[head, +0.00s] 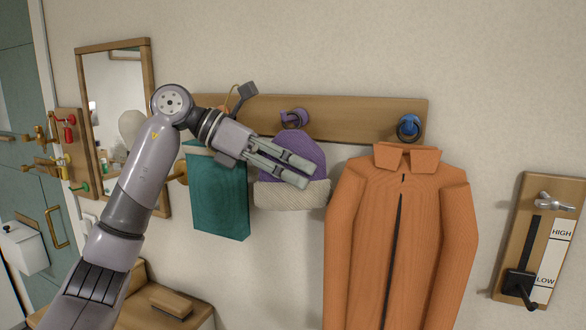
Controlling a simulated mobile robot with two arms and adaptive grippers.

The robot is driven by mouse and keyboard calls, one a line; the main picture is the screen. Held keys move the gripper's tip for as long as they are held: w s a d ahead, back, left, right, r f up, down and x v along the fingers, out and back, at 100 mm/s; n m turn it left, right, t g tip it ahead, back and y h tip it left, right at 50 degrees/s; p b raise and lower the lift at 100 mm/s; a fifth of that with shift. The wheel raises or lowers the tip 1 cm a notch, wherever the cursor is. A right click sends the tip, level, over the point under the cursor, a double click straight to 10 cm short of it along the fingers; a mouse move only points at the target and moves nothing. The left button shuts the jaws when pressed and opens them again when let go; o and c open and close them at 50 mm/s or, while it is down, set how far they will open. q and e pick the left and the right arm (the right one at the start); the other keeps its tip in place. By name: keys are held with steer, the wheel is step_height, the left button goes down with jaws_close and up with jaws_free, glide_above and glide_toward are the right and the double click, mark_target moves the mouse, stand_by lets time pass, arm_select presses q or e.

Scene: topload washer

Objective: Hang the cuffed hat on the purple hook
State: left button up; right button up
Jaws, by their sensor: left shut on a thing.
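The cuffed hat (309,145) has a purple crown and a cream knitted cuff. It is upright against the wall, just below the purple hook (293,117) on the wooden rail. My left gripper (308,174) reaches across the front of the hat from the left and is shut on it. The fingers hide part of the crown. The top of the hat is close under the hook; I cannot tell whether it is caught on it. My right gripper is not in view.
The wooden rail (350,121) also has a blue hook (408,127) above an orange jacket (400,230), right of the hat. A teal bag (220,200) hangs left. A mirror (80,100) and a HIGH/LOW lever panel (545,230) flank them.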

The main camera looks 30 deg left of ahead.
arm_select(q)
steer(key=o, duration=1.2)
steer(key=shift+o, duration=0.2)
steer(key=v, duration=1.2)
